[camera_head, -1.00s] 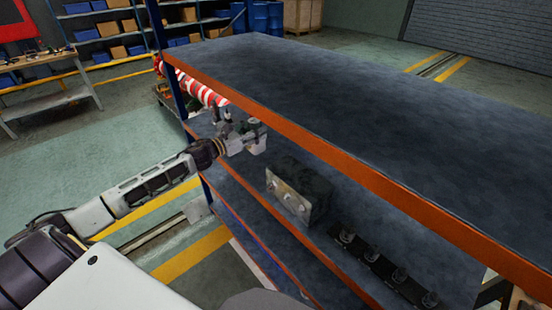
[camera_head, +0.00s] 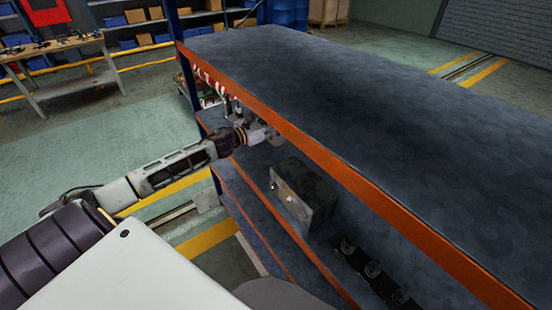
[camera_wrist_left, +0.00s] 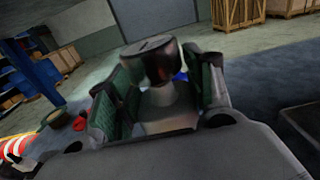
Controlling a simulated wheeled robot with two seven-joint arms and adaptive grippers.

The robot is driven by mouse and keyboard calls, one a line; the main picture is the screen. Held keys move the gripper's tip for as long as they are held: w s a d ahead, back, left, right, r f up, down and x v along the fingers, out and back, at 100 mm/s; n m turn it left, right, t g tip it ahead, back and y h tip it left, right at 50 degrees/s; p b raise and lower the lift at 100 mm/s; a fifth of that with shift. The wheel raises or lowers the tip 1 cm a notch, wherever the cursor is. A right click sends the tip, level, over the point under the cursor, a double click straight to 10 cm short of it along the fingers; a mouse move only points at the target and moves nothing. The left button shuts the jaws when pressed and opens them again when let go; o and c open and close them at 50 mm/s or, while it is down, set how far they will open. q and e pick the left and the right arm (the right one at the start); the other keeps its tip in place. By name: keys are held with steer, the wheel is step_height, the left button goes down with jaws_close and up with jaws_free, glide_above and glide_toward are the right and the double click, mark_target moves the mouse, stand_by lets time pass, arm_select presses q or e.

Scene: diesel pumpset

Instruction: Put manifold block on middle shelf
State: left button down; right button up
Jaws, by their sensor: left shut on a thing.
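My left gripper (camera_head: 262,134) reaches in below the orange front beam of the top shelf (camera_head: 330,90), which partly hides it. In the left wrist view its green-padded fingers (camera_wrist_left: 163,100) are shut on a part with a dark rounded cap (camera_wrist_left: 150,50) and a paler stem, which I take to be the manifold block. The held part is hard to make out in the head view. It is above the middle shelf (camera_head: 254,168); I cannot tell whether it touches. My right gripper is not in view.
A dark metal box (camera_head: 305,195) with knobs on its front stands on the middle shelf, right of my gripper. A blue upright (camera_head: 180,60) bounds the left end. A red-and-white striped thing (camera_wrist_left: 18,148) is nearby.

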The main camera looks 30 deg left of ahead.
mark_target(276, 143)
arm_select(q)
steer(key=shift+f, duration=3)
steer(key=shift+f+p, duration=0.35)
steer(key=shift+f, duration=1.5)
steer(key=shift+f, duration=0.15)
steer(key=c, duration=0.6)
jaws_free()
steer(key=shift+f, duration=0.1)
steer(key=shift+r, duration=0.2)
steer(key=shift+v, duration=0.85)
steer(key=shift+b+v, duration=0.65)
steer(key=shift+v, duration=4.5)
